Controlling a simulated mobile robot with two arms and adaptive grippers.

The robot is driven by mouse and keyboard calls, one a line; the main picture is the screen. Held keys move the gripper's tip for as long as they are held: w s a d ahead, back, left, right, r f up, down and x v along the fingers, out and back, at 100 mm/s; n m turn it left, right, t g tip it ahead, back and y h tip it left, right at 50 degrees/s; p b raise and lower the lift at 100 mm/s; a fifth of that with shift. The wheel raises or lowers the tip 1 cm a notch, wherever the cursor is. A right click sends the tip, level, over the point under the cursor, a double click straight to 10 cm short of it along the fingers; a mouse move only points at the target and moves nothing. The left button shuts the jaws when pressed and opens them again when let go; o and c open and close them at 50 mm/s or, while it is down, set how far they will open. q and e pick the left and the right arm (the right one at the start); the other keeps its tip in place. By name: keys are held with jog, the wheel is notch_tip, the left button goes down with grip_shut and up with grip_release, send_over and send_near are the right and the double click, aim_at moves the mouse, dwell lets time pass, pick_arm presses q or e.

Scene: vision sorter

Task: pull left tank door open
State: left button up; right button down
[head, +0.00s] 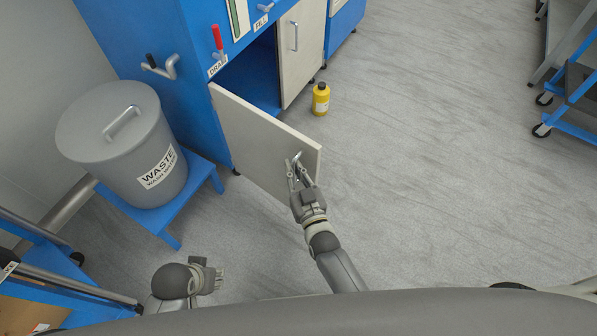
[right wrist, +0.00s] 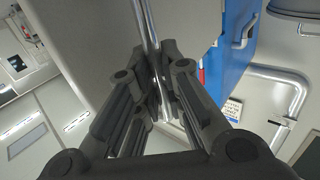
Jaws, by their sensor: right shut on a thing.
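The left tank door (head: 258,140) is a pale panel on the blue cabinet. It stands swung well open, with the dark blue inside of the cabinet showing behind it. My right gripper (head: 298,172) is at the door's free end, shut on the metal door handle (head: 297,158). In the right wrist view the handle (right wrist: 148,25) is a shiny bar running down between the fingers (right wrist: 160,85). My left gripper (head: 212,276) is low at the left, away from the door and empty; its finger gap is too small to tell.
A yellow bottle (head: 320,99) stands on the floor beyond the door. The right tank door (head: 303,50) looks shut. A grey waste bin (head: 124,142) sits on a blue stand (head: 203,172) at the left. The floor (head: 430,170) to the right is clear.

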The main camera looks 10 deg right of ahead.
jog(key=shift+a+r, duration=0.1)
jog(key=shift+a, duration=0.1)
jog(key=shift+s, duration=0.1)
jog(key=c, duration=1.6)
grip_release()
jog(key=shift+o, duration=0.3)
jog(key=v, duration=1.2)
